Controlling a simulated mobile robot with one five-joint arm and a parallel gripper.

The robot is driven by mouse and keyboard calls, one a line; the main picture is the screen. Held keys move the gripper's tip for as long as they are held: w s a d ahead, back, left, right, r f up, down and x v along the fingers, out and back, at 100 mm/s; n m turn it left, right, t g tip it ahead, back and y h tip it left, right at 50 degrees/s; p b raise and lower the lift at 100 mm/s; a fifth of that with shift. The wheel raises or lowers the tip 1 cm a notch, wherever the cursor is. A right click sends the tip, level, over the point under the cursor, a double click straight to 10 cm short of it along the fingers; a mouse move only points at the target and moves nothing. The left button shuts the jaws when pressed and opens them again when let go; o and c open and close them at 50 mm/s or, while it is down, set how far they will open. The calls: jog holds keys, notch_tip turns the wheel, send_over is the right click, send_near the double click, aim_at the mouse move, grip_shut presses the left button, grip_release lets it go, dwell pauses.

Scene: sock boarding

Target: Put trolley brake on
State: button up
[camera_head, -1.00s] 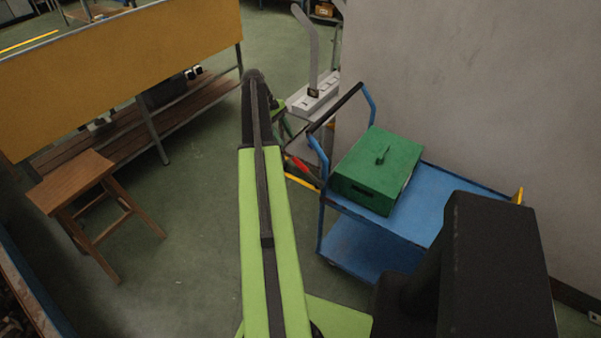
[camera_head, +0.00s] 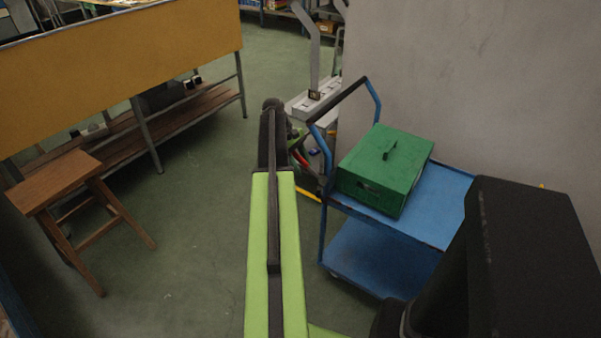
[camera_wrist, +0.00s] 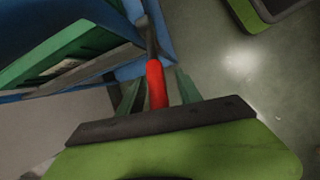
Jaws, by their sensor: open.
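A red lever grip (camera_wrist: 155,80) on a dark metal stem shows in the wrist view, beside the trolley's blue frame. It also shows small and partly hidden in the head view (camera_head: 301,159). My gripper (camera_wrist: 157,90) is open, with one green finger on each side of the red grip. I cannot tell whether either finger touches it.
A green toolbox (camera_head: 388,165) sits on the trolley's upper shelf. A wooden stool (camera_head: 62,180) and a long bench with a yellow panel (camera_head: 120,65) stand at the left. The green floor (camera_head: 200,225) between them and my arm is clear.

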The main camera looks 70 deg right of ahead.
grip_shut()
jog(key=shift+a, duration=0.1)
dwell(1.2)
